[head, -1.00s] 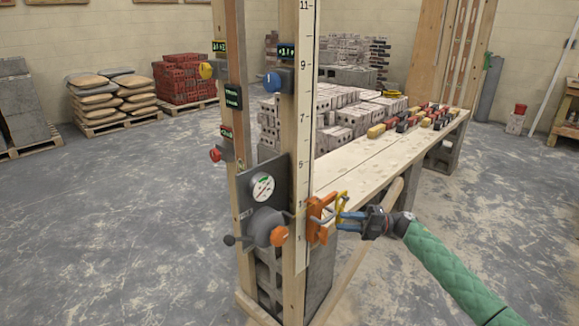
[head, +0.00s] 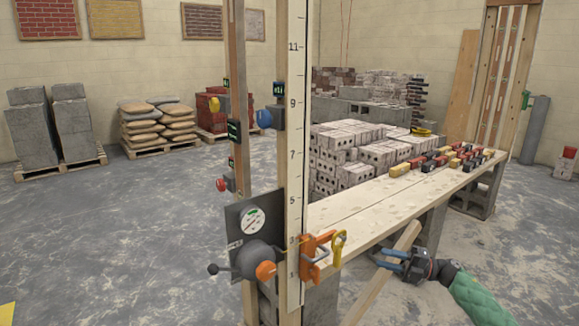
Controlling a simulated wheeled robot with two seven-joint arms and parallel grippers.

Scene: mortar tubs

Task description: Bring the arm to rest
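My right gripper (head: 386,258), with blue fingers on a green-sleeved arm, is at the lower right in the head view. Its two fingers are apart with a gap between them, and nothing shows in it. It is to the right of the orange clamp (head: 310,258) and its yellow handle (head: 339,247), clear of both, and shows below the plank's front edge. The clamp sits at the foot of the upright post with the white scale (head: 297,150). My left gripper is not in view.
A wooden plank bench (head: 375,205) carries several small yellow, red and black blocks at its far end. A slanted wooden brace (head: 383,277) passes close to my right gripper. A dial plate (head: 252,219) and grey-and-orange crank are left of the post. Open floor lies left.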

